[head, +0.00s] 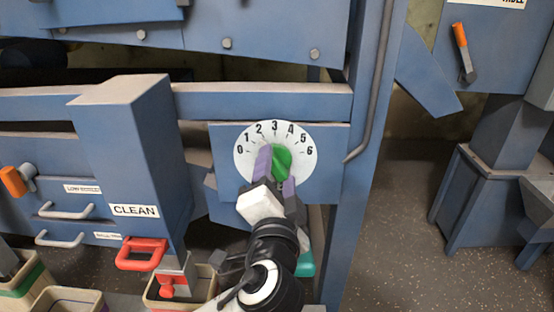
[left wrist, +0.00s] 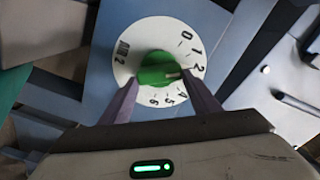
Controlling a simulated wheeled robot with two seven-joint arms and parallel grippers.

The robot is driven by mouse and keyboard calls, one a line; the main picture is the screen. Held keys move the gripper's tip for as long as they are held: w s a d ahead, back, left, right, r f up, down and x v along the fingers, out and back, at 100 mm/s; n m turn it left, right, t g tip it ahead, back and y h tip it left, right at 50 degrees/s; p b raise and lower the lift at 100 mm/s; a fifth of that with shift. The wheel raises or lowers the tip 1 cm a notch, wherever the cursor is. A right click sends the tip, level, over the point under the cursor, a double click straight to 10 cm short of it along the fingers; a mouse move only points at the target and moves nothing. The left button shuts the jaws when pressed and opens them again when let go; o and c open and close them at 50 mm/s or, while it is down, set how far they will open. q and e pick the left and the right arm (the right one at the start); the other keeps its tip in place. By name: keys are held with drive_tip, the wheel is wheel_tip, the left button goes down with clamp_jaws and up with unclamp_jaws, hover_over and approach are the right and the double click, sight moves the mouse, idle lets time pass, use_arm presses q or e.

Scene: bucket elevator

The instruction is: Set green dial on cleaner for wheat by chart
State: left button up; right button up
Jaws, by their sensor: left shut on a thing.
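The green dial (head: 282,158) is a knob at the centre of a round white scale (head: 245,165) numbered 0 to 6, on a blue panel. My left gripper (head: 273,166) is shut on the knob, with one purple finger on each side. In the left wrist view, the green knob (left wrist: 156,69) sits between the fingertips (left wrist: 165,79). Its white mark points roughly toward 3, but a finger hides that part of the scale, so the exact reading is unclear. My right gripper and the chart are not in view.
A blue housing labelled CLEAN (head: 134,210) stands left of the dial, with a red handle (head: 141,254) below it. Wooden bins (head: 65,300) stand at lower left. An orange-tipped lever (head: 462,48) is at upper right. Open floor (head: 395,240) lies right of the machine.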

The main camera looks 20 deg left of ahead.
use_arm(q)
drive_tip(key=m+p, duration=0.2)
drive_tip(key=p, duration=0.1)
drive_tip(key=shift+r+m, duration=0.15)
drive_tip(key=shift+m, duration=0.25)
drive_tip(key=shift+m+p, duration=0.6)
drive_tip(key=shift+p, duration=0.1)
drive_tip(key=shift+d+f+m+p, duration=0.1)
drive_tip(key=shift+f+m+p, duration=0.25)
drive_tip(key=shift+m+p, duration=0.75)
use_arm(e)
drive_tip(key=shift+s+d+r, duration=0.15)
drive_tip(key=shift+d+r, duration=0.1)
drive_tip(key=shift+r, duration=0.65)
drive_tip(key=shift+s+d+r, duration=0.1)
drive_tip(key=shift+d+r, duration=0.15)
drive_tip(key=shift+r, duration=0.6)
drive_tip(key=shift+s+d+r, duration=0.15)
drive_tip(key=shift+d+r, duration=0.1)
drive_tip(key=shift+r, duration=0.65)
use_arm(q)
drive_tip(key=o, duration=1)
drive_tip(key=shift+o, duration=0.2)
drive_tip(key=shift+s, duration=0.1)
